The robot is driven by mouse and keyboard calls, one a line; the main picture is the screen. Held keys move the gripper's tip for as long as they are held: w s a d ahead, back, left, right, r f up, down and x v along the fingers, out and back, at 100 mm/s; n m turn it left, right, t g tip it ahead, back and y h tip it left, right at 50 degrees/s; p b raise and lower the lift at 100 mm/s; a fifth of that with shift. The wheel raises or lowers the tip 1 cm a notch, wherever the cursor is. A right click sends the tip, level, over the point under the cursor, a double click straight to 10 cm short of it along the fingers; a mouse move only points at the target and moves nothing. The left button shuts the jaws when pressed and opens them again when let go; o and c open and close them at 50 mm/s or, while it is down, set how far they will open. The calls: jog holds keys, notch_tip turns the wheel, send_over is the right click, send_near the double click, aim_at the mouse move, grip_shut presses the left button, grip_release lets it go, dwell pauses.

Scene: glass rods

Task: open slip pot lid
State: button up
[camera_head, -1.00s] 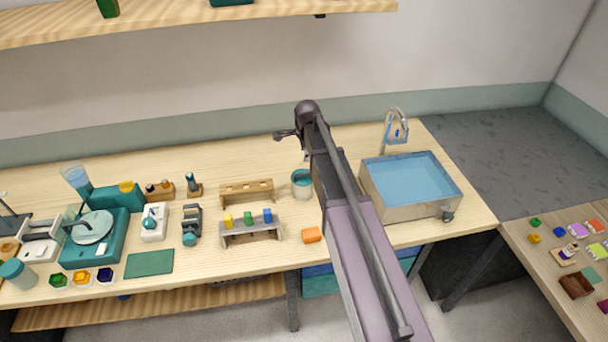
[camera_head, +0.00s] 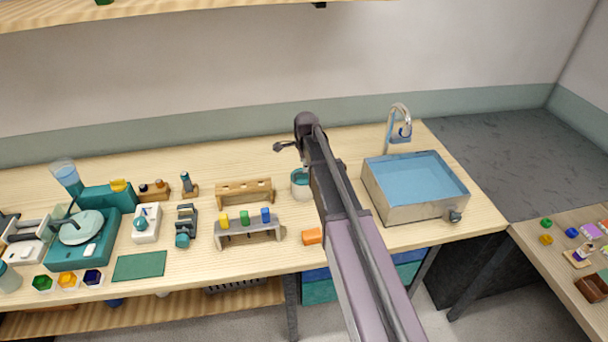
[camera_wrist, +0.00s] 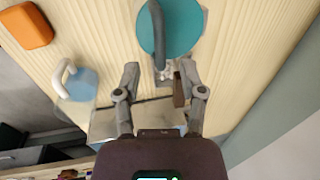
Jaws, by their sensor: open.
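The slip pot (camera_head: 299,189) is a small pale pot with a teal top, standing on the bench left of the sink. My arm partly covers it in the head view. In the wrist view a round teal lid (camera_wrist: 187,25) lies at the top centre, with a dark grey-teal arched handle (camera_wrist: 157,30) across it. My gripper (camera_wrist: 157,68) is open, its two fingers either side of the handle's near end. Whether they touch it I cannot tell. In the head view my arm hides the gripper.
An orange block (camera_head: 312,236) lies in front of the pot. A sink basin (camera_head: 413,205) stands to the right. Two racks (camera_head: 243,191) stand left of the pot. The wall is at the right in the wrist view. A pale curved piece with a blue disc (camera_wrist: 80,85) is blurred.

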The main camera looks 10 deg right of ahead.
jog(key=shift+w+f+b, duration=0.2)
jog(key=shift+f+b, duration=0.6)
jog(key=shift+f, duration=0.15)
jog(key=shift+w+f+b, duration=0.15)
jog(key=shift+f+b, duration=0.65)
jog(key=shift+f, duration=0.15)
grip_shut()
